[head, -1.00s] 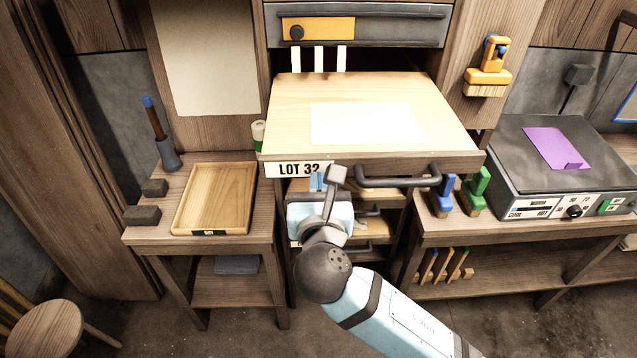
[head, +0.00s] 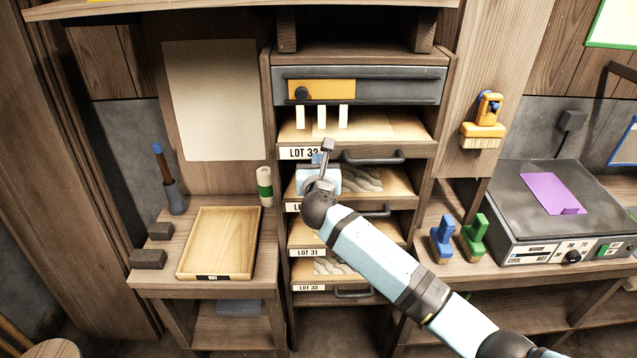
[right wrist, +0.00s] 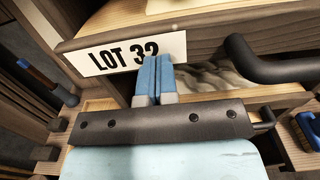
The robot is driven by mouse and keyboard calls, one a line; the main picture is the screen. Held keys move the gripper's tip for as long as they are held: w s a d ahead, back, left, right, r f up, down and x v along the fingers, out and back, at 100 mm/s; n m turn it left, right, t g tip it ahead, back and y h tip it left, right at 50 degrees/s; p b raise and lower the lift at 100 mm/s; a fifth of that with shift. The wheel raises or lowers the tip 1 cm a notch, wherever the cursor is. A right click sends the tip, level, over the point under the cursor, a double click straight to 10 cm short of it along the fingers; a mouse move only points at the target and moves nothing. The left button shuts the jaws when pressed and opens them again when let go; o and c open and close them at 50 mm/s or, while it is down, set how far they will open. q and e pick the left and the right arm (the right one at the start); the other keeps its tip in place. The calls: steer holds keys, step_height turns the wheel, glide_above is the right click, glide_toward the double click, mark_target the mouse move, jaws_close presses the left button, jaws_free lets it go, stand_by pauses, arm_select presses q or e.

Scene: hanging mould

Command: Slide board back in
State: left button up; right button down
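The LOT 32 board (head: 375,130) sits in the top slot of the wooden rack, under the grey drawer-like unit, with its front edge near the rack's front. Its dark bar handle (head: 372,157) faces me. Its white LOT 32 label also shows in the right wrist view (right wrist: 110,56). My right gripper (head: 316,160) is in front of the board's left part. In the right wrist view its blue fingers (right wrist: 155,78) are together and empty, overlapping the label's lower right; I cannot tell whether they touch the front. My left gripper is out of view.
Lower boards with handles, including LOT 31 (head: 305,253), sit in the rack below. A hot plate (head: 510,232) and blue (head: 443,240) and green (head: 474,238) holders are at right.

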steer(key=w, duration=0.3)
steer(key=shift+r, duration=0.15)
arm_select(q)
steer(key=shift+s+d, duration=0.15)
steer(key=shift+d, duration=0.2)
arm_select(e)
steer(key=shift+w, duration=0.1)
